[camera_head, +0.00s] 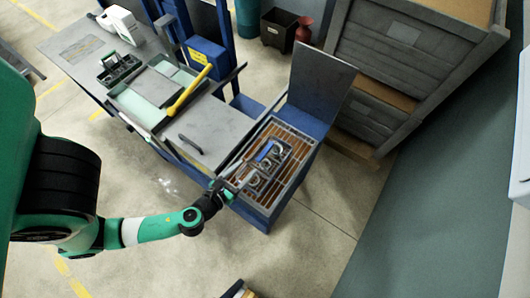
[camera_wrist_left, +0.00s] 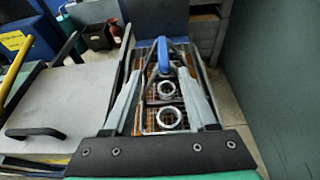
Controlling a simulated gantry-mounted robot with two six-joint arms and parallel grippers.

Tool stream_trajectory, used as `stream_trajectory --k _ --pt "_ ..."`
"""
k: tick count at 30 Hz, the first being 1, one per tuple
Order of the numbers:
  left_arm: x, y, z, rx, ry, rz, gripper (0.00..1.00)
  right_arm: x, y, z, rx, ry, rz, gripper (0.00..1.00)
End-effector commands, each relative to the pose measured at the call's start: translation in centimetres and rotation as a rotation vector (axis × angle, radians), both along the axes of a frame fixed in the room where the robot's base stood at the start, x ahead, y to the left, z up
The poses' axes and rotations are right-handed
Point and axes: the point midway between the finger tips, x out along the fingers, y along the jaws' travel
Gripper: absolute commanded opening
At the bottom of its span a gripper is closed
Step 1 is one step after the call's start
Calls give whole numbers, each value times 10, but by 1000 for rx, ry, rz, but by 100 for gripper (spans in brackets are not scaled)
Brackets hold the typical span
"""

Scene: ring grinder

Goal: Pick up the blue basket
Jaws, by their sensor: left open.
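The blue basket (camera_head: 266,154) is a small wire basket with a blue handle grip and metal rings in it. It stands on the brown slatted bed at the right end of the machine. In the left wrist view the blue handle (camera_wrist_left: 163,56) stands up ahead of the fingers, with two rings below it. My left gripper (camera_head: 236,181) is open and empty, at the near left side of the basket. In the wrist view the fingers of my left gripper (camera_wrist_left: 162,74) point toward the handle, one on each side in the picture. Contact cannot be told. My right gripper is not in view.
The slatted bed (camera_head: 297,172) has a raised grey panel (camera_head: 318,80) behind it. A grey lid with a black handle (camera_head: 191,144) lies to its left. A yellow bar (camera_head: 190,91) and a black tool carrier (camera_head: 119,68) are farther left. Large grey crates (camera_head: 405,60) stand behind right.

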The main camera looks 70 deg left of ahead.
Motion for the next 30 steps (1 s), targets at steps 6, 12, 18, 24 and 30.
stream_trajectory --k 6,12,18,24,30 --pt "11 8 -3 -5 -3 11 57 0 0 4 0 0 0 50" --pt "36 27 -12 -5 -7 12 57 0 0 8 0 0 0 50" --pt "50 35 -21 -7 -5 4 57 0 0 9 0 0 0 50" --pt "62 42 -24 -7 -7 6 57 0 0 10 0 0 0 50" --pt "89 58 -35 -7 -6 7 57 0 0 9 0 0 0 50"
